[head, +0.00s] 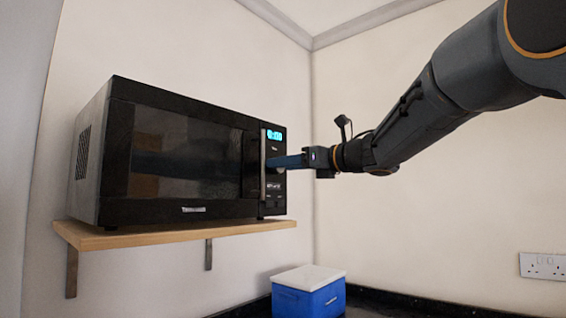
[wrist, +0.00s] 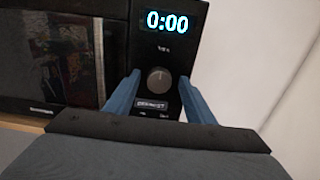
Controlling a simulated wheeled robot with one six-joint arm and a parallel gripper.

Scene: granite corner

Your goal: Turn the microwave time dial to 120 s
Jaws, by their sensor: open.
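A black microwave (head: 185,158) stands on a wooden wall shelf with its door closed. Its display (wrist: 167,22) reads 0:00 in the wrist view, and it glows cyan in the head view (head: 274,134). The round grey time dial (wrist: 158,80) sits below the display on the control panel. My gripper (wrist: 158,92) has its two blue fingers open, one on each side of the dial, with gaps between them and the dial. In the head view my gripper (head: 272,162) reaches the panel from the right and hides the dial. How near the fingertips are to the panel is hard to tell.
A vertical metal door handle (head: 263,165) stands just left of the fingers. The wooden shelf (head: 180,235) is under the microwave. A blue box with a white lid (head: 308,277) sits lower down on the dark counter. The wall right of the microwave is clear.

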